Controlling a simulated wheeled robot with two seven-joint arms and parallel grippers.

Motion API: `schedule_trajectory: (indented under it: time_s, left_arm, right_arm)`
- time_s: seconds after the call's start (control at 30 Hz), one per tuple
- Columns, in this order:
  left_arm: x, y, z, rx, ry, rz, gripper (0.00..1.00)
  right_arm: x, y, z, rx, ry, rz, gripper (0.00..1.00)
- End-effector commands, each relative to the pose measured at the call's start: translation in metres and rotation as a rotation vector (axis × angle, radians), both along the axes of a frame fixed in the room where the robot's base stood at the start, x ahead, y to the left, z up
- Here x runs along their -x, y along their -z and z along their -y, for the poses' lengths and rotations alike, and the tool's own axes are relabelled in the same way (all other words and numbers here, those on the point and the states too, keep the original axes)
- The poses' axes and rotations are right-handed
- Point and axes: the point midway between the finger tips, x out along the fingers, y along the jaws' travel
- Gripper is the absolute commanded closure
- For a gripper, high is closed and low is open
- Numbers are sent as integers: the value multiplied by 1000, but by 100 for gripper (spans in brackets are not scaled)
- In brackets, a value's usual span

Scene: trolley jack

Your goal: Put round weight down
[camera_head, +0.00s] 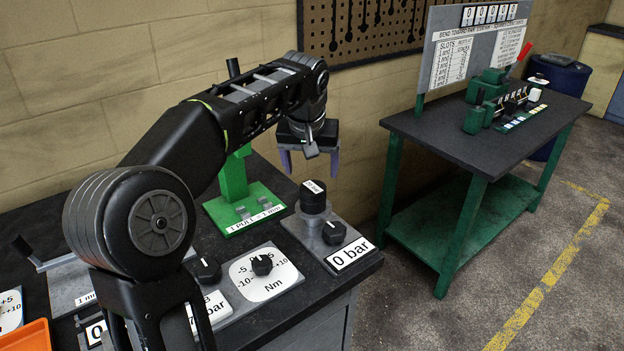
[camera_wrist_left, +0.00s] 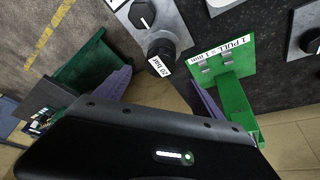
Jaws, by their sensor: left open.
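The round weight (camera_head: 314,198) is a black cylinder with a white label on top. It stands upright on a grey plate (camera_head: 305,237) marked "0 bar", at the right end of the dark bench. In the left wrist view the weight (camera_wrist_left: 161,50) shows with a label reading "20 bar". My left gripper (camera_head: 309,168) is open, with its purple fingers pointing down above and behind the weight, apart from it. In the left wrist view the open fingers (camera_wrist_left: 160,90) lie either side with nothing between them. My right gripper is not in view.
A black knob (camera_head: 334,232) sits beside the weight. A green stand (camera_head: 236,190) on a green base is to its left. A Nm dial (camera_head: 262,264) and other knobs are nearer. A separate green-legged table (camera_head: 440,135) stands right, across a floor gap.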

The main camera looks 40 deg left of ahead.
Motion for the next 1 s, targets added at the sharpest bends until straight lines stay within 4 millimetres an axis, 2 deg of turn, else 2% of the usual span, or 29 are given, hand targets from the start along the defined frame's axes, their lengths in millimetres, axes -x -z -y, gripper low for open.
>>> schedule_trajectory:
  time_s: [0.1, 0.3, 1.0]
  left_arm:
    - [7, -22, 4, 0, -1, 3, 22]
    - [15, -41, 8, 0, 0, 1, 22]
    - [16, -42, 8, 0, 0, -1, 22]
  right_arm:
    - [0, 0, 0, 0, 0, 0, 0]
    - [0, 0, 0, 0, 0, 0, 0]
    - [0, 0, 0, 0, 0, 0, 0]
